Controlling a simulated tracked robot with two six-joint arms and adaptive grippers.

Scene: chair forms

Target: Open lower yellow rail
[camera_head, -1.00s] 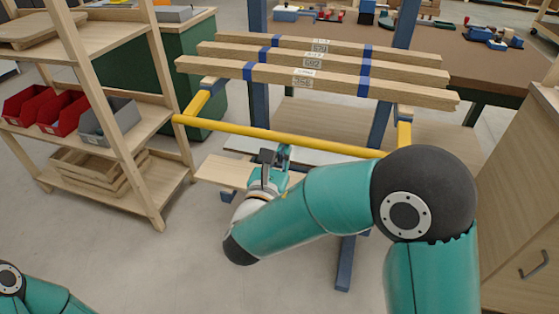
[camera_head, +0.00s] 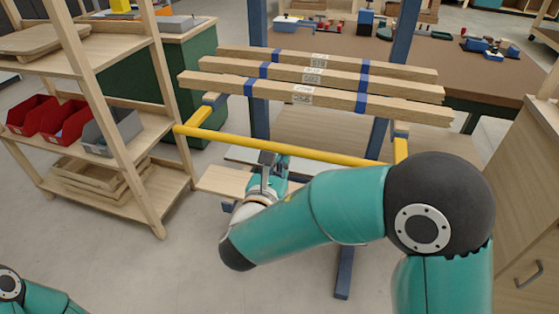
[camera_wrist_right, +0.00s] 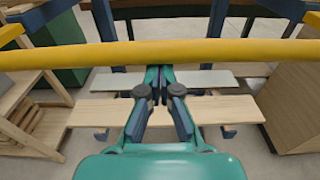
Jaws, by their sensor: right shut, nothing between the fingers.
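The yellow rail (camera_head: 330,155) runs across the front of the rack below the timber beams, between two yellow side arms. It also crosses the upper part of the right wrist view (camera_wrist_right: 230,51). My right gripper (camera_head: 272,158) is just below the rail, left of its middle, with its fingers pointing away from me. In the wrist view the right gripper (camera_wrist_right: 152,72) is shut and empty, with its fingertips below the rail in the picture. My left gripper is outside the picture.
Several timber beams (camera_head: 330,97) with blue bands lie on the rack above the rail. Wooden boards (camera_head: 222,181) sit lower behind my right gripper. A wooden shelf with red bins (camera_head: 66,124) stands left, and a wooden cabinet (camera_head: 520,220) right. Floor is free in front.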

